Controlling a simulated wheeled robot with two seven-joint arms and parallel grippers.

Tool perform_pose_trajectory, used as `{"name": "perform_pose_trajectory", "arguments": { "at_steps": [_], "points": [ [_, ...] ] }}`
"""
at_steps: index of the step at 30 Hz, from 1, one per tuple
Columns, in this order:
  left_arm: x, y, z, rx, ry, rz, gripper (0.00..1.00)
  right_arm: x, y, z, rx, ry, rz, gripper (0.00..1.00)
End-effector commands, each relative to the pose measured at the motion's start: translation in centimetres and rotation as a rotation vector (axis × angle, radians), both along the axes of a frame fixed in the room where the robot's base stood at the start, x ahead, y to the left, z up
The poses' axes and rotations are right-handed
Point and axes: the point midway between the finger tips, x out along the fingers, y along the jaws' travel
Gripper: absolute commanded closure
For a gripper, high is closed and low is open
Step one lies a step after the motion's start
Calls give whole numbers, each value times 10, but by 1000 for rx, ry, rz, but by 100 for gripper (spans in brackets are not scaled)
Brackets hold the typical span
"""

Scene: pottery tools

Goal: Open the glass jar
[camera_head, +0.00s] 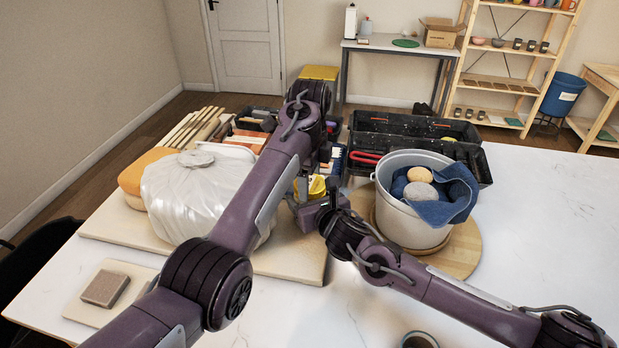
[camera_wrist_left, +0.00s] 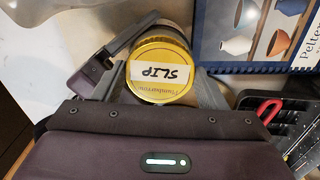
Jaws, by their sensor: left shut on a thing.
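In the head view, only the yellow lid (camera_head: 317,187) shows clearly between the arms. My left gripper (camera_head: 308,192) reaches down to the jar and is shut on it; its grey fingers (camera_wrist_left: 162,92) stand on both sides of the jar in the wrist view. My right gripper (camera_head: 328,212) is close in front of the jar, but its fingertips are too small and overlapped to read.
A grey bucket (camera_head: 412,224) with a blue cloth stands close right on a round wooden board (camera_head: 464,250). A plastic-wrapped lump (camera_head: 185,205) sits left on a wooden board (camera_head: 290,262). Black tool trays (camera_head: 415,127) and a pottery book (camera_wrist_left: 262,68) lie behind.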

Motion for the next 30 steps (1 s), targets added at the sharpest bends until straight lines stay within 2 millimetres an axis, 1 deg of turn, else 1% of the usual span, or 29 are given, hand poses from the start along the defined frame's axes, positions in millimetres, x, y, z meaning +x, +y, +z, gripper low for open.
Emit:
{"name": "perform_pose_trajectory", "arguments": {
  "at_steps": [1, 4, 12, 13, 18, 30],
  "points": [
    [1, 0, 1, 0, -3, 53, 62, 0, 0, 0, -1, 0, 0, 92],
    [1, 0, 1, -1, -3, 116, 62, 0, 0, 0, -1, 0, 1, 92],
    [1, 0, 1, -1, -5, 126, 62, -1, 1, 0, -1, -1, 3, 92],
    [1, 0, 1, -1, -5, 126, 33, -1, 1, 0, -1, -1, 3, 92],
    [0, 0, 1, 0, -2, 125, 13, 0, 0, 0, -1, 0, 1, 92],
    [-2, -2, 0, 1, 6, 122, 13, 1, -2, 0, -1, 1, -5, 92]
  ]
}}
